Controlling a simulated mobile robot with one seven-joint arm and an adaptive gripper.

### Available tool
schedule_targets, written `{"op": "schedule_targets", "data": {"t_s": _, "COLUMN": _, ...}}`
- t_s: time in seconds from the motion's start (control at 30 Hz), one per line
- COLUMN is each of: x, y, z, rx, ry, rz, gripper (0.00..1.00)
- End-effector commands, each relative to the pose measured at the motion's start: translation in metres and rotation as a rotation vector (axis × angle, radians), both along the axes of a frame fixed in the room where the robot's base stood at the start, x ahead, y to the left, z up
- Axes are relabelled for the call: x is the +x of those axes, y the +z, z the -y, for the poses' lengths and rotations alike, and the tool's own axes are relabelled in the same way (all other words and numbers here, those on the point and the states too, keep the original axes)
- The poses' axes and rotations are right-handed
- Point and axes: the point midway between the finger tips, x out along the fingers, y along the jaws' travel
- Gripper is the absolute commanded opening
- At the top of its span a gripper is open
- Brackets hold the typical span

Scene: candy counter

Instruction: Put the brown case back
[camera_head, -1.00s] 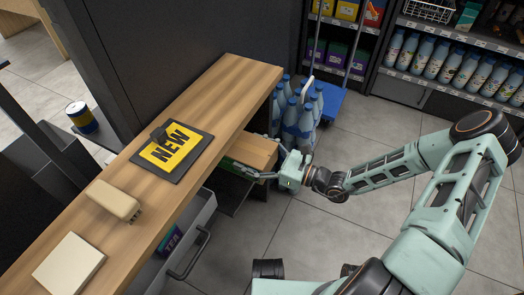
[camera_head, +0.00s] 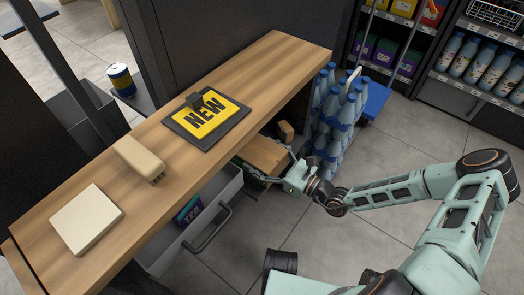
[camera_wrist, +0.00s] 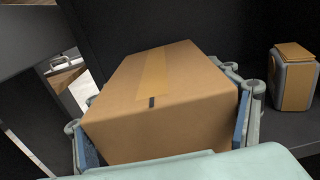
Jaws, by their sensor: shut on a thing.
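The brown case (camera_head: 265,153) is a taped cardboard box. It is partly inside the dark open space under the wooden counter, and the counter hides its far part. The wrist view shows the case (camera_wrist: 160,95) close up, tilted in the picture, with a tape strip along its top. My gripper (camera_head: 280,168) is shut on it, with one finger along each side. Whether its underside touches the shelf (camera_wrist: 283,130) is hidden.
A smaller brown and grey item (camera_wrist: 293,80) stands on the shelf right of the case. An open drawer (camera_head: 215,203) juts out at left. Blue bottles (camera_head: 338,115) stand at right. The counter (camera_head: 150,130) holds a NEW sign (camera_head: 208,115).

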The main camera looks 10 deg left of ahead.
Motion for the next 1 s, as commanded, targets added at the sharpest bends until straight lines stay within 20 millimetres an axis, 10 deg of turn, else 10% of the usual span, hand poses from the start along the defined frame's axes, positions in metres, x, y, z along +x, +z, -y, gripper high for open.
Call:
{"op": "schedule_targets", "data": {"t_s": 0.33, "x": 0.001, "y": 0.002, "z": -0.001, "rx": 0.008, "ry": 0.000, "rz": 0.006, "gripper": 0.21}}
{"op": "schedule_targets", "data": {"t_s": 0.37, "x": 0.000, "y": -0.002, "z": 0.000, "rx": 0.001, "ry": 0.000, "rz": 0.002, "gripper": 0.80}}
{"op": "schedule_targets", "data": {"t_s": 0.5, "x": 0.000, "y": -0.001, "z": 0.000, "rx": 0.001, "ry": 0.000, "rz": 0.002, "gripper": 0.96}}
{"op": "schedule_targets", "data": {"t_s": 1.0, "x": -0.005, "y": 0.003, "z": 0.017, "rx": 0.000, "ry": -0.003, "rz": 0.002, "gripper": 0.97}}
